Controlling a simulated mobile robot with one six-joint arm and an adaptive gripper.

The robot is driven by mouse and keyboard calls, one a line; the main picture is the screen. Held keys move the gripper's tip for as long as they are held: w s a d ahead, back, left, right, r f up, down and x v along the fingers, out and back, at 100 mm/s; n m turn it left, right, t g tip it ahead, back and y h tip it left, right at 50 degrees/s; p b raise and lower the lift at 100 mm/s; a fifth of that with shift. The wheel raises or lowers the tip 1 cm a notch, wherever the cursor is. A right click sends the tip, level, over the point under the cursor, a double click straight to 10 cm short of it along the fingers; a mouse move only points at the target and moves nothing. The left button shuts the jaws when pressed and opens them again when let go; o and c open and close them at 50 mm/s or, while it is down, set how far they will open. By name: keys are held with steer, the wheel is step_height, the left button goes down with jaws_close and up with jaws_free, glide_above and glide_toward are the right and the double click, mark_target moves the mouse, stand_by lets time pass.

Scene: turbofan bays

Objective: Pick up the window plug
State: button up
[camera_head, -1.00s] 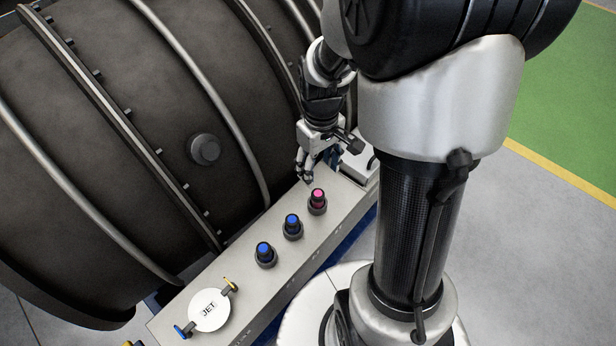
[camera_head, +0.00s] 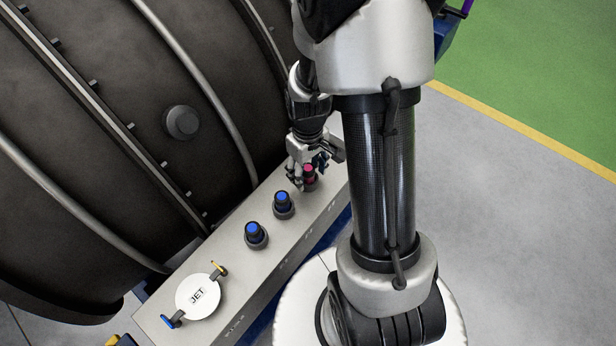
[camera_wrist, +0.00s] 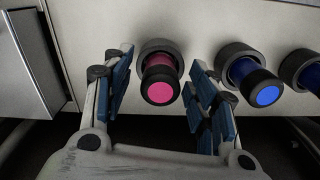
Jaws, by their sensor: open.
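A pink-topped black plug (camera_head: 309,172) stands upright at the far end of the row on the grey bench top. In the wrist view this pink plug (camera_wrist: 160,88) is between the open blue-padded fingers of my gripper (camera_wrist: 164,75), with a visible gap on each side. In the head view my gripper (camera_head: 306,170) reaches down around it and hides part of it. Two blue-topped plugs (camera_head: 283,204) (camera_head: 256,235) stand nearer in the same row. No label shows which is the window plug.
The dark turbofan casing (camera_head: 110,120), with a round black knob (camera_head: 182,122), curves close along the bench's left side. The grey bench top (camera_head: 225,250) also bears a white disc marked JET (camera_head: 199,295) with blue and yellow handles. Grey floor is clear on the right.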

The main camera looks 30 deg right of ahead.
steer(key=shift+c, duration=0.5)
steer(key=c, duration=1.1)
steer(key=shift+r, duration=0.1)
